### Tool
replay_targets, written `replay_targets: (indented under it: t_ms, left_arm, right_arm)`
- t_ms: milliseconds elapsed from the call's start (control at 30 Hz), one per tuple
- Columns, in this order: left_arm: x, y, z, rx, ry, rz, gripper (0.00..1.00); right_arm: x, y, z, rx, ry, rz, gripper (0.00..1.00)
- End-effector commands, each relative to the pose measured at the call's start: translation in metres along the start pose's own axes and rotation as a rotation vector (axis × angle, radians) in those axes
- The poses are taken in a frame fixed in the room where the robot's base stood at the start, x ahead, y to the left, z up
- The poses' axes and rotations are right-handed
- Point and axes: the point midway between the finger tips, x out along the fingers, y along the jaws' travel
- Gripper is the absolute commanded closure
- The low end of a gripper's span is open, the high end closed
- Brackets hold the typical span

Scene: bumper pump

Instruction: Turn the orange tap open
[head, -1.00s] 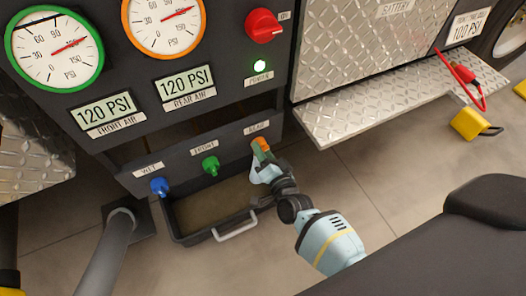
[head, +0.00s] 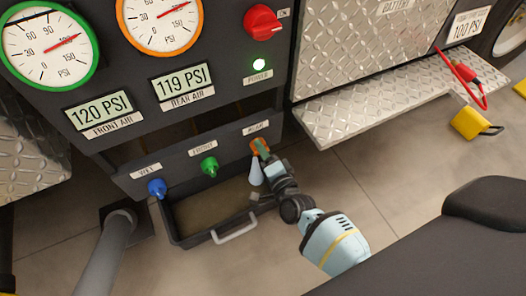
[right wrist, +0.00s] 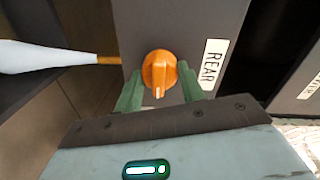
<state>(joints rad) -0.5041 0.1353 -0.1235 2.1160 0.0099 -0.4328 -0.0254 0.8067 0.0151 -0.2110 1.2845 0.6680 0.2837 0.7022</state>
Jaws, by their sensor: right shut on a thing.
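The orange tap (head: 257,144) is at the right end of the low panel, under the REAR label. It also shows in the right wrist view (right wrist: 159,68), with a pale pointer line on its knob. My right gripper (head: 263,153) is shut on the knob, with one green finger on each side in the right wrist view (right wrist: 158,90). A whitish plume (right wrist: 45,57) comes from the orange nozzle (right wrist: 108,59) beside the knob. It hangs down below the tap in the head view (head: 256,172). My left gripper is not in view.
The green tap (head: 209,167) and blue tap (head: 157,188) sit left on the same panel. A black tray (head: 190,238) with a pale handle lies below. The rear display (head: 182,82) reads 119 PSI. A diamond-plate step (head: 375,110) juts out at right.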

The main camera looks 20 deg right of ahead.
Motion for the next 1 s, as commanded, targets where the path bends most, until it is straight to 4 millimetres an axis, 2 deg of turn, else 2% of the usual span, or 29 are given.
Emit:
replay_targets:
  t_ms: [167, 200, 367, 600, 733, 1000]
  left_arm:
    - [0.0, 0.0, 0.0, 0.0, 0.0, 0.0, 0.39]
    - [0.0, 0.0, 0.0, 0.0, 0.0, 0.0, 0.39]
    - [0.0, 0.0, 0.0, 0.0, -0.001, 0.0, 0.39]
    - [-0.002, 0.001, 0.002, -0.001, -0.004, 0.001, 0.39]
    - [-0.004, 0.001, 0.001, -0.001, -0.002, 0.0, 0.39]
    - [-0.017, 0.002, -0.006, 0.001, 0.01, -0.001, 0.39]
  right_arm:
    - [-0.001, 0.001, 0.001, 0.004, -0.001, 0.002, 0.84]
    - [-0.001, 0.001, 0.001, 0.004, -0.001, 0.002, 0.58]
    - [0.0, 0.001, 0.0, 0.002, 0.0, 0.002, 0.39]
    - [0.0, 0.0, 0.0, 0.001, 0.0, 0.001, 0.39]
    - [-0.007, 0.0, 0.0, 0.0, 0.0, 0.001, 0.39]
    - [-0.048, -0.002, -0.001, 0.0, 0.0, 0.001, 0.39]
